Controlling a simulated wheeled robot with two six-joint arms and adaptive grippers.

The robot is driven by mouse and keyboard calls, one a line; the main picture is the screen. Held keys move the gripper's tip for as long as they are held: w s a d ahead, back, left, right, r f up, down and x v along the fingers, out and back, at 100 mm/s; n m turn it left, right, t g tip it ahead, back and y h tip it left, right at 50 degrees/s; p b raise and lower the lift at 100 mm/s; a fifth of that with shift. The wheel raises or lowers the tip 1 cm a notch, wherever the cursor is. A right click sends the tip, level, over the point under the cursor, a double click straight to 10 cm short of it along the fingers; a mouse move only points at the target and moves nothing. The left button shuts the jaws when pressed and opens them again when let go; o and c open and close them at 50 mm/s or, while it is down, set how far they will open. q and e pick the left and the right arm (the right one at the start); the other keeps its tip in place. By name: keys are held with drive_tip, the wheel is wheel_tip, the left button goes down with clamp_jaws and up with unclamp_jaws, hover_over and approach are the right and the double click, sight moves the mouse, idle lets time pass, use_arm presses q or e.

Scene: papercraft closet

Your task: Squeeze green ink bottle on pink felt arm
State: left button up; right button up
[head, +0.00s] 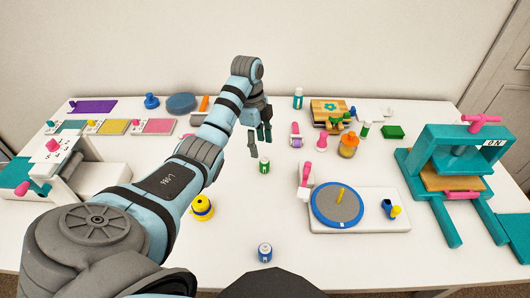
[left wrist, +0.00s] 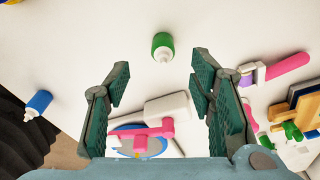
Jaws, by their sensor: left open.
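The green ink bottle (head: 264,166) stands on the white table just in front of my left gripper (head: 258,144). It also shows in the left wrist view (left wrist: 162,45), beyond the open fingers (left wrist: 160,78), with its white nozzle toward me. My left gripper is open and empty above the table, apart from the bottle. The pink felt arm (head: 305,173) stands at the left of a white base with a blue-rimmed grey disc. It also shows in the left wrist view (left wrist: 145,134), low between the fingers and partly hidden by my gripper. My right gripper is in neither view.
A blue bottle (head: 265,252) stands near the front edge, and a yellow round item (head: 202,207) lies by my left forearm. The white base (head: 395,220) and teal press (head: 460,165) fill the right.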

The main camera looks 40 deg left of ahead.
sight(264, 159)
use_arm(q)
drive_tip(key=f, duration=0.1)
drive_tip(key=f+b, duration=0.1)
drive_tip(key=f, duration=0.1)
drive_tip(key=shift+w+d+f, duration=0.1)
drive_tip(key=shift+w+f, duration=0.05)
drive_tip(key=shift+w, duration=0.05)
drive_tip(key=f+b, duration=0.1)
drive_tip(key=f, duration=0.1)
drive_tip(key=d+f+b, duration=0.1)
drive_tip(key=shift+w+f+b, duration=0.1)
drive_tip(key=shift+f+b, duration=0.2)
drive_tip(key=shift+f, duration=0.35)
drive_tip(key=shift+w+r, duration=0.1)
drive_tip(key=c, duration=1)
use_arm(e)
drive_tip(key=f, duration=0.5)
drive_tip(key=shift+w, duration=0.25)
